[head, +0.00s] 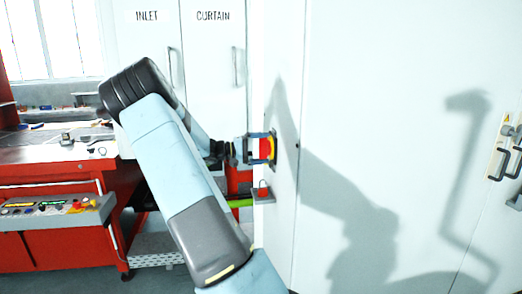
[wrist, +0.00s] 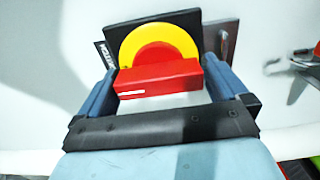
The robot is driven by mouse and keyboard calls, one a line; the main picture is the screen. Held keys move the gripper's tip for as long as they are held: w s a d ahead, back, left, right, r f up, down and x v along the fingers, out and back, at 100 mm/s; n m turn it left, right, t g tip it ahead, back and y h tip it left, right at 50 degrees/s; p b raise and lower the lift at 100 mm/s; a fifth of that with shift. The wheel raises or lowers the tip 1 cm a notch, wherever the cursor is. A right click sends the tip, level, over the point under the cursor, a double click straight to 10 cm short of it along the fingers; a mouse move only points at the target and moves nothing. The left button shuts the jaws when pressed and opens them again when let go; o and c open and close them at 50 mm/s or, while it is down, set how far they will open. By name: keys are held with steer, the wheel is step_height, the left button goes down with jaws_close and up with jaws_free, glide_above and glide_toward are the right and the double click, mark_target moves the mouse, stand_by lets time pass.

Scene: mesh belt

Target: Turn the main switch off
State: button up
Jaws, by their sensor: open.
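The main switch is a red bar handle (wrist: 158,80) on a yellow disc (wrist: 130,45) with a black backing plate (wrist: 195,22), mounted on a pale cabinet face. In the head view the red handle (head: 265,149) shows beside the cabinet edge, partly covered by my gripper (head: 258,149). In the wrist view my gripper (wrist: 161,74) is open, with one blue finger at each end of the red bar. The bar lies crosswise between the fingers. I cannot tell whether either finger touches it.
A small bracket (head: 263,197) with a red padlock-like item sits just below the switch. White cabinet doors (head: 213,80) stand behind. A red machine (head: 60,185) with a button panel (head: 50,208) is at the left. A latch handle (wrist: 303,62) is at the wrist view's right.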

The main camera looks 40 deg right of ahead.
steer(key=c, duration=0.6)
steer(key=shift+a, duration=0.1)
steer(key=shift+c, duration=0.4)
